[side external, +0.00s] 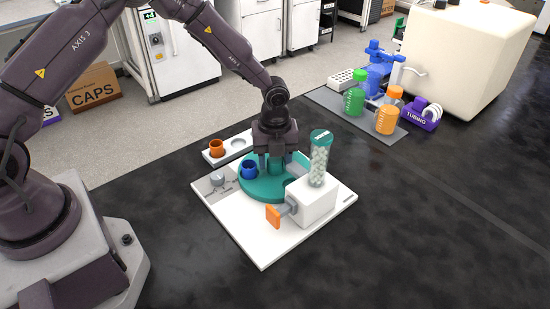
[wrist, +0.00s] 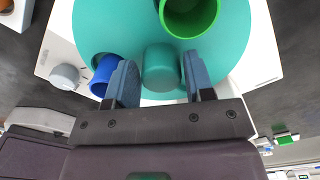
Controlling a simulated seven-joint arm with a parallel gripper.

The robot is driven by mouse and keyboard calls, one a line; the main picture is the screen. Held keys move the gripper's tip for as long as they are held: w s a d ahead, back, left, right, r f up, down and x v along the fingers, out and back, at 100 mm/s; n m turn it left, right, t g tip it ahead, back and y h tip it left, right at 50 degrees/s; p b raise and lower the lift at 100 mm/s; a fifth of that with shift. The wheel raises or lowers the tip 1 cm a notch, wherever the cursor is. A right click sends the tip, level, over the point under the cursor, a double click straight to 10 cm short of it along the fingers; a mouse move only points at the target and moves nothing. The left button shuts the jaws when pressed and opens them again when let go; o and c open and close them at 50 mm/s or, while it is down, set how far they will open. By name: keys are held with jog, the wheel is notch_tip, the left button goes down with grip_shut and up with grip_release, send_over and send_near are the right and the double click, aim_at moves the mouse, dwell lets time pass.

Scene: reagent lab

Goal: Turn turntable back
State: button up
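The teal round turntable (side external: 262,190) sits on a white base plate (side external: 262,248). My gripper (side external: 280,163) is lowered over its centre. In the wrist view its two blue-grey fingers (wrist: 160,80) stand on either side of the teal centre knob (wrist: 162,66), with a narrow gap at the left finger; contact at the right finger is unclear. A blue cup (side external: 249,169) is on the turntable just left of the gripper, close to the left finger in the wrist view. A green cup (wrist: 190,14) is on the turntable's far side, hidden in the side view.
A grey dial (side external: 217,179) is at left. An orange cup (side external: 217,147) sits on a white holder behind. The front bench is clear.

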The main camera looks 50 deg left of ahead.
aim_at(275, 159)
notch_tip(275, 159, up, 13)
dwell(0.8)
